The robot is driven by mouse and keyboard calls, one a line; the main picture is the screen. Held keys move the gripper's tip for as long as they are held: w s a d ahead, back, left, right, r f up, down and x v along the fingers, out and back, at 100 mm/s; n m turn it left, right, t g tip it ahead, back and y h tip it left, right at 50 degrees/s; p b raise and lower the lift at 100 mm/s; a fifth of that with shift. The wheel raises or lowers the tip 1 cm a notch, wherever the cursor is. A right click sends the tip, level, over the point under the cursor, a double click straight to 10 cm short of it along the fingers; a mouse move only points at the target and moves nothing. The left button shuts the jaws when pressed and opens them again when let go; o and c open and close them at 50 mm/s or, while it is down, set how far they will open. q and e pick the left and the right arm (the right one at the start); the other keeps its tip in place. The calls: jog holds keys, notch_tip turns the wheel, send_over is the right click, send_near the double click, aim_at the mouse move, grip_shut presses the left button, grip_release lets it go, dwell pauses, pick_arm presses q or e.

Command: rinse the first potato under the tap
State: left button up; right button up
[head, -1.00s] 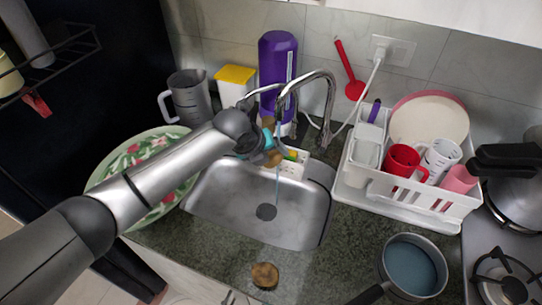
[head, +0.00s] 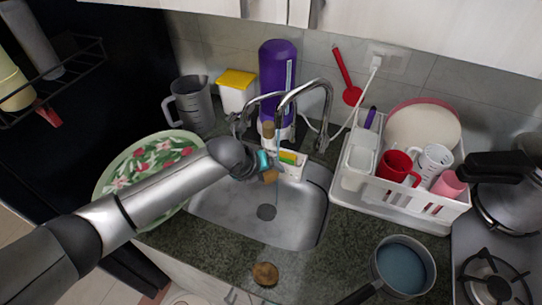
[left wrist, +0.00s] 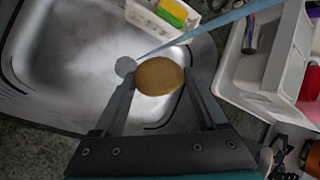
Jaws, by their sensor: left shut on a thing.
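My left gripper (head: 268,165) is over the sink (head: 235,205), just left of and below the tap (head: 305,88). It is shut on a brown potato (left wrist: 159,76), which shows between the two fingers in the left wrist view; in the head view part of this potato (head: 270,176) shows beside the gripper. A thin blue water stream (left wrist: 205,27) runs down close beside the held potato toward the drain (left wrist: 125,66). I cannot tell whether the water touches it. Another brown potato (head: 265,275) lies on the counter in front of the sink. My right gripper is out of view.
A white dish rack (head: 400,195) with cups and plates stands right of the sink. A pan of liquid (head: 402,268) is at front right. A patterned bowl (head: 112,185) is at left. A purple bottle (head: 277,68) and a sponge holder (head: 292,170) stand behind the sink.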

pick_arm(q)
jog(key=shift+s+a+p, duration=0.5)
jog(key=shift+s+p, duration=0.2)
jog(key=shift+s, duration=0.2)
jog(key=shift+s+a+p, duration=0.45)
jog(key=shift+s+p, duration=0.25)
jog(key=shift+s, duration=0.2)
jog(key=shift+r, duration=0.1)
jog(key=s+a+r+p, duration=0.2)
jog(key=s+r+p, duration=0.2)
jog(key=p, duration=0.2)
jog(key=shift+s+a+p, duration=0.15)
jog(key=shift+s+p, duration=0.05)
jog(key=shift+p, duration=0.15)
jog(key=shift+f, duration=0.1)
